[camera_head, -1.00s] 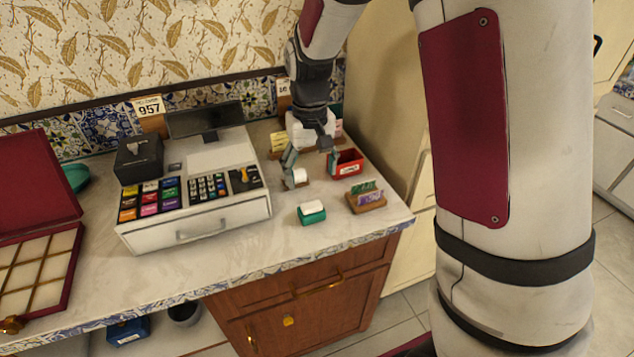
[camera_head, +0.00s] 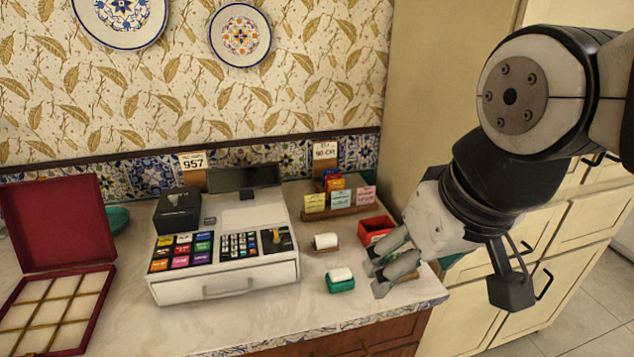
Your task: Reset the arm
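My gripper (camera_head: 376,279) is at the right of the view, above the right end of the counter and pointing down-left. Its grey fingers are a little apart, and I see nothing between them. My arm comes in from the right edge with its large round joint in front of the cream cabinet. A green holder with a white roll (camera_head: 340,281) stands just left of the fingertips. A second white roll (camera_head: 326,241) stands behind it. The red box (camera_head: 376,229) is behind the gripper. The gripper hides part of the counter's right end.
A white cash register (camera_head: 225,245) fills the middle of the counter (camera_head: 195,325). An open red box with compartments (camera_head: 57,300) is at the left. A rack of paper cards (camera_head: 340,200) stands at the back. Cream cabinets (camera_head: 545,240) are at the right. The front counter strip is clear.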

